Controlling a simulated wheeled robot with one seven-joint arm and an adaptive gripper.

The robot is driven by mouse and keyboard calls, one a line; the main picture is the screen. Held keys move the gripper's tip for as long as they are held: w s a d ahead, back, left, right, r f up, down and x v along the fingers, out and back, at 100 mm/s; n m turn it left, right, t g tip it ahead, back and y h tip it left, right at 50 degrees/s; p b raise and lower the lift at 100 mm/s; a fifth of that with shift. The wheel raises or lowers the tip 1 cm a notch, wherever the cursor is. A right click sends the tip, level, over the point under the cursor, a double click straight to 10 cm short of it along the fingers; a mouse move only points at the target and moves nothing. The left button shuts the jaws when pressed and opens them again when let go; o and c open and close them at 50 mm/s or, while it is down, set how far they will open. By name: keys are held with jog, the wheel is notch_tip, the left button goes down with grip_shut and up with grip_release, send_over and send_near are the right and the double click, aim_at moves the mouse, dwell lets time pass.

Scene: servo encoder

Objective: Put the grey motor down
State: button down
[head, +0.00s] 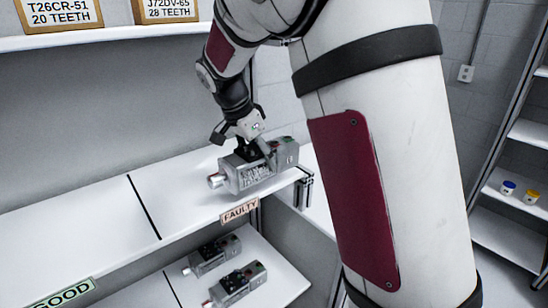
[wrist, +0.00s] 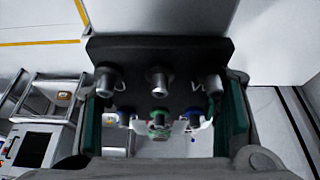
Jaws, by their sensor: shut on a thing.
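The grey motor (head: 250,178) is a boxy metal block with a short round shaft pointing left. In the head view it is at the right end of the upper white shelf (head: 190,202), above the "FAULTY" label (head: 239,211). I cannot tell whether its underside touches the shelf. My gripper (head: 246,150) comes down from above and is shut on the motor. In the wrist view, the motor's dark face (wrist: 160,48) with several round connectors shows between the green-padded fingers of my gripper (wrist: 165,115). My arm covers part of the head view.
A black line (head: 145,207) divides the upper shelf; its left part is empty in view. The "GOOD" label (head: 64,292) is at lower left. Two similar motors (head: 214,254) (head: 238,284) sit on the lower shelf. Labelled boxes (head: 60,14) (head: 166,11) stand above.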

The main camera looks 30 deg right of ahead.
jog(key=w+a, duration=0.4)
jog(key=w, duration=0.1)
jog(key=w+a, duration=0.2)
jog(key=shift+w+f, duration=0.35)
jog(key=shift+w, duration=0.05)
jog(key=shift+f+p, duration=0.75)
jog(key=shift+f, duration=0.95)
jog(key=shift+f, duration=0.1)
jog(key=c, duration=0.5)
grip_release()
jog(key=shift+f, duration=0.15)
